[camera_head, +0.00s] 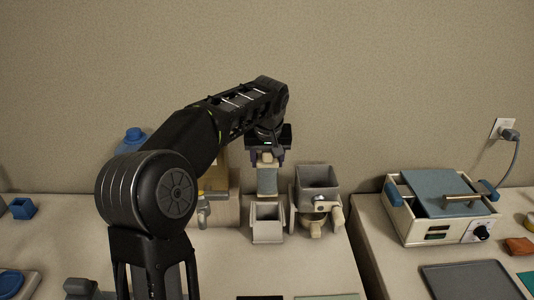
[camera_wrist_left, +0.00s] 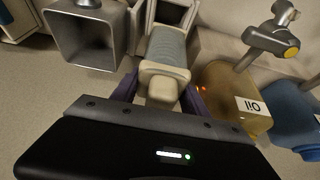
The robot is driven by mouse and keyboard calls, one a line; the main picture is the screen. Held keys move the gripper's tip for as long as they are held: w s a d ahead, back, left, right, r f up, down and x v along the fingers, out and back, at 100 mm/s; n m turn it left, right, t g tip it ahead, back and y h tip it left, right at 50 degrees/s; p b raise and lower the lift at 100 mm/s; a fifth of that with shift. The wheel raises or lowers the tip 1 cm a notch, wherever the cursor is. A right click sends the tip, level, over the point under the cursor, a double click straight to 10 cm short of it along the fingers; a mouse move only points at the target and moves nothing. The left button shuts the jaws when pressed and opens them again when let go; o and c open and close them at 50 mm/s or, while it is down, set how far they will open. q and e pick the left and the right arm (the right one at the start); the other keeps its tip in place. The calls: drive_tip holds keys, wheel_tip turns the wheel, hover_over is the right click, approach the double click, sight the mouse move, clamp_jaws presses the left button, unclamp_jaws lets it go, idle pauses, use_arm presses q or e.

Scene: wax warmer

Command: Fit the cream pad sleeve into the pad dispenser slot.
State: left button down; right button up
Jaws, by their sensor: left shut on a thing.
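The cream pad sleeve (camera_head: 267,181) has a grey-blue face and a cream end. In the left wrist view the sleeve (camera_wrist_left: 166,46) sits with its cream end between two purple-padded fingers. My left gripper (camera_head: 267,160) is shut on it; it also shows in the left wrist view (camera_wrist_left: 160,95). The sleeve hangs roughly upright, its lower end just above or at the rim of an open grey square holder (camera_head: 267,234), which looks like the dispenser slot. The holder's frame (camera_wrist_left: 149,15) shows past the sleeve's far end. I cannot tell whether they touch. My right gripper is not in view.
A grey hopper (camera_head: 318,178) on a cream stand is close right of the holder. An amber jar labelled "OIL" (camera_wrist_left: 232,95) and a blue container (camera_wrist_left: 289,125) are on the other side. A blue-lidded warmer (camera_head: 440,207) stands on the right table.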

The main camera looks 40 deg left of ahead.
sight(267, 195)
use_arm(q)
drive_tip(key=shift+s+d+r, duration=0.1)
drive_tip(key=shift+s+r, duration=0.05)
drive_tip(key=shift+f, duration=0.2)
drive_tip(key=shift+s+d+f+b, duration=0.15)
drive_tip(key=shift+f+b, duration=0.25)
drive_tip(key=shift+b, duration=0.2)
drive_tip(key=shift+f+b, duration=2.1)
drive_tip(key=shift+f, duration=0.55)
drive_tip(key=shift+r, duration=0.1)
drive_tip(key=shift+f+b, duration=2.35)
drive_tip(key=shift+f, duration=0.65)
drive_tip(key=shift+f+b, duration=1.05)
drive_tip(key=shift+f, duration=0.35)
